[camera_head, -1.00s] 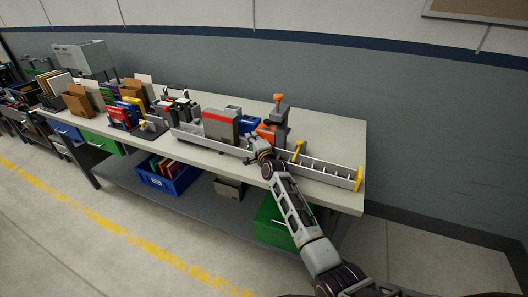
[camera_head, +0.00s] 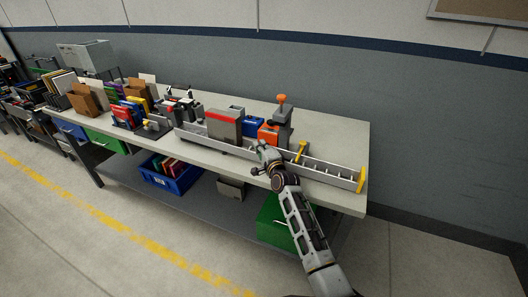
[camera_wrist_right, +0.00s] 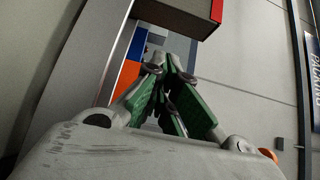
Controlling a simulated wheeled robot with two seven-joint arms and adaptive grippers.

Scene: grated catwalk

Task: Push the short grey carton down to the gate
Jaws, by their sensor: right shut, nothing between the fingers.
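A grey carton (camera_head: 224,127) with a red stripe along its top stands upright in the long pale channel (camera_head: 330,175) on the bench. In the right wrist view the carton (camera_wrist_right: 176,12) shows at the top edge, apart from the fingers. A yellow upright piece (camera_head: 300,152) crosses the channel to the right of my gripper, and a yellow end piece (camera_head: 361,181) closes its right end; I cannot tell which is the gate. My right gripper (camera_head: 262,152) is shut and empty, at the channel just right of the carton. Its green-padded fingertips (camera_wrist_right: 170,62) meet. My left gripper is out of view.
Behind the channel stand a blue block (camera_head: 253,125), an orange block (camera_head: 268,134) and a grey post with an orange knob (camera_head: 282,112). Racks and upright folders (camera_head: 85,98) crowd the bench's left side. A blue bin (camera_head: 170,178) sits on the lower shelf.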

